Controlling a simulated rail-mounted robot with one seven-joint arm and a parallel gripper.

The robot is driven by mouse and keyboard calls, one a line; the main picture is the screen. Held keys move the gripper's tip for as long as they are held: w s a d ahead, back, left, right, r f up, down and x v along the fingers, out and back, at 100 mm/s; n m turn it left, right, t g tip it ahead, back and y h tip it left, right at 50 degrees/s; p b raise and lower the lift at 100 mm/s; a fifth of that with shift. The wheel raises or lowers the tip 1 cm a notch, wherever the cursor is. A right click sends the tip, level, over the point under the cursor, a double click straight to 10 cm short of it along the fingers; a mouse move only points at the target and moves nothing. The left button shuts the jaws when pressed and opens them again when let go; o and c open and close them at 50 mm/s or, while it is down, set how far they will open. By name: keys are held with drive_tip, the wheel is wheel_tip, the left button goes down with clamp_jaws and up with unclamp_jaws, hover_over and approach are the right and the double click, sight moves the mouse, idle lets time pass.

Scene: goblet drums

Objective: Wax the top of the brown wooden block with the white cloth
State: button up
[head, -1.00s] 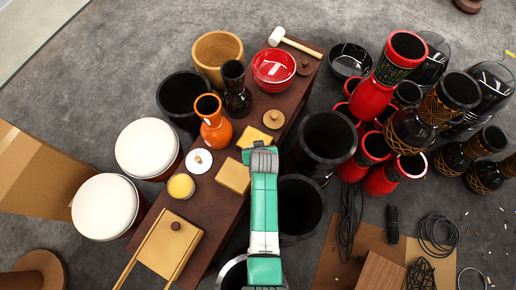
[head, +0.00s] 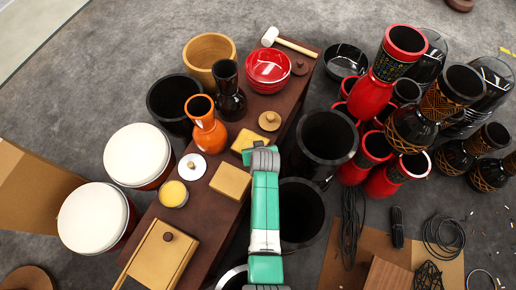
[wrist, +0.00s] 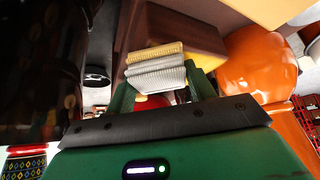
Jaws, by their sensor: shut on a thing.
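My gripper (wrist: 160,85) has green fingers closed on a pale, layered thing (wrist: 157,76) that looks like the folded white cloth, with a yellowish upper edge. A dark brown form (wrist: 175,32) lies close beyond the fingers in the wrist view; contact cannot be told. In the head view my green and grey arm end reaches over the right edge of the dark brown bench, beside a yellow block (head: 243,139) and a tan block (head: 230,181). The fingertips and cloth are hidden there. A brown wood-grained block (head: 388,275) shows at the lower right.
The bench (head: 208,218) also holds an orange vase (head: 207,130), a black vase (head: 229,92), a red bowl (head: 268,68), a white mallet (head: 271,37) and a yellow-filled jar (head: 173,194). Black drums (head: 328,138) stand close on its right, white-topped drums (head: 137,155) on its left.

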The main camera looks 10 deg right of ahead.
drive_tip(key=shift+s+a+r+p, duration=0.15)
drive_tip(key=shift+s+a+p, duration=0.6)
drive_tip(key=shift+s+p, duration=0.25)
drive_tip(key=shift+s+a+r+p, duration=0.1)
drive_tip(key=shift+s+r+p, duration=0.05)
drive_tip(key=shift+r+p, duration=0.5)
drive_tip(key=shift+r, duration=0.6)
wheel_tip(320, 180, up, 6)
drive_tip(key=p, duration=0.5)
drive_tip(key=shift+f, duration=0.25)
